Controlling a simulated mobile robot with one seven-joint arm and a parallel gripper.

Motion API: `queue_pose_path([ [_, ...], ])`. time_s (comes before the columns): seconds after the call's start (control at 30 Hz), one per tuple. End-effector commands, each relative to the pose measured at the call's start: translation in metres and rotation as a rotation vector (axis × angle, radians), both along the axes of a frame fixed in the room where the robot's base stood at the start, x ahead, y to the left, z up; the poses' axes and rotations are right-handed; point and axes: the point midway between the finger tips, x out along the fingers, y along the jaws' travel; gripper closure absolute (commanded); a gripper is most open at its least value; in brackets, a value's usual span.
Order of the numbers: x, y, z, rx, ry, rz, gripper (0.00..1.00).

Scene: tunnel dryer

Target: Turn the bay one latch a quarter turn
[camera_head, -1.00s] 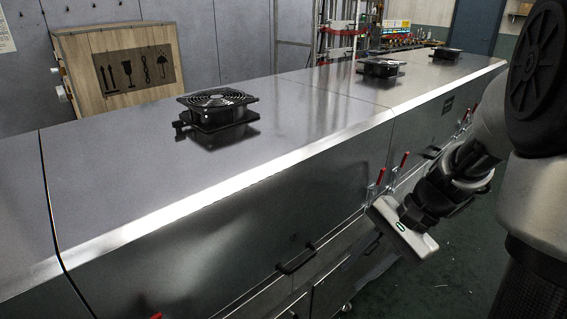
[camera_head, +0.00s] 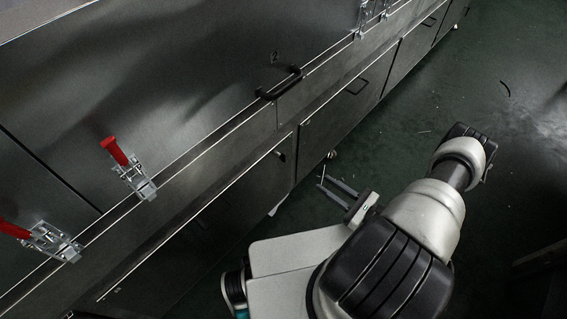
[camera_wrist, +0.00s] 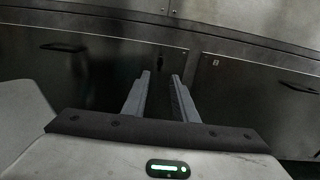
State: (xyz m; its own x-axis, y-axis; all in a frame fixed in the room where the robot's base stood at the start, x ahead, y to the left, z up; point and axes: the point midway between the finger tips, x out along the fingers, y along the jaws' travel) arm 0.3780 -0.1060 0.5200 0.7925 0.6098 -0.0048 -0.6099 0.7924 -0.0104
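A small dark latch (camera_head: 281,155) sits near the upper right corner of a lower steel door (camera_head: 235,205) in the head view. A small dark fitting, apparently the same latch (camera_wrist: 162,60), shows just beyond my fingertips in the wrist view. The bay number cannot be read. My gripper (camera_head: 322,184) is in front of the lower doors, to the right of the latch and apart from it. In the wrist view my gripper (camera_wrist: 160,76) has its two fingers spread with nothing between them.
Red-handled toggle clamps (camera_head: 128,168) line the upper panel's lower edge at left. A black handle (camera_head: 280,83) projects from the upper panel. The green floor (camera_head: 470,95) is mostly clear at right.

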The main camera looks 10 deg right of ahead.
Motion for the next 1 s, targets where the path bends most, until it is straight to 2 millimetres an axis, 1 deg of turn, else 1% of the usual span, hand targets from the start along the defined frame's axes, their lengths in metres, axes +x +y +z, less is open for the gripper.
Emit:
queue_pose_path([
  [0.03, -0.001, 0.0, -0.008, 0.007, 0.0, -0.018, 0.74],
  [0.1, 0.0, 0.002, -0.011, 0.011, 0.0, -0.03, 0.74],
  [0.17, 0.004, 0.006, -0.011, 0.011, 0.0, -0.03, 0.74],
  [0.27, 0.017, 0.015, -0.01, 0.011, 0.0, -0.027, 0.74],
  [0.8, 0.109, 0.083, -0.011, 0.01, 0.0, -0.024, 0.74],
  [1.0, 0.131, 0.098, -0.01, 0.009, 0.001, -0.026, 0.74],
])
